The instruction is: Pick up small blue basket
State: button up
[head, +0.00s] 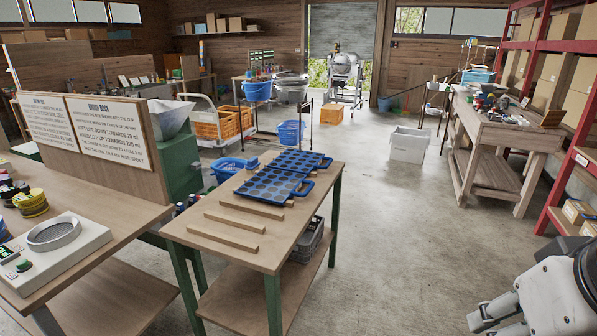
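Several blue containers are in view, and I cannot tell which is the small blue basket. One blue basket (291,132) with openwork sides stands on the floor beyond the middle table. Another blue basket (226,168) sits on the floor behind that table's left side, partly hidden by it. A blue tub (257,91) is farther back, and a light blue bin (478,76) is at the back right. My gripper (492,318) is at the bottom right, partly cut off by the frame edge, far from all of these. Whether its fingers are open is unclear.
The middle table (240,258) holds blue trays (272,184) and wooden strips. A bench with a scale (60,250) is at left, a workbench (510,130) and red shelving (530,55) at right. A white bin (407,146) stands on the floor. The central floor is clear.

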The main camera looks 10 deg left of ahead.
aim_at(233, 174)
jog(key=i+z, duration=0.15)
jog(key=i, duration=1.3)
jog(key=i+u, duration=0.1)
jog(key=i, duration=0.45)
jog(key=i+l+u, duration=0.15)
jog(key=i, duration=0.35)
jog(key=i+l+u, duration=0.1)
jog(key=i, duration=0.4)
jog(key=i+u, duration=0.1)
jog(key=u, duration=1.15)
jog(key=k+l, duration=0.05)
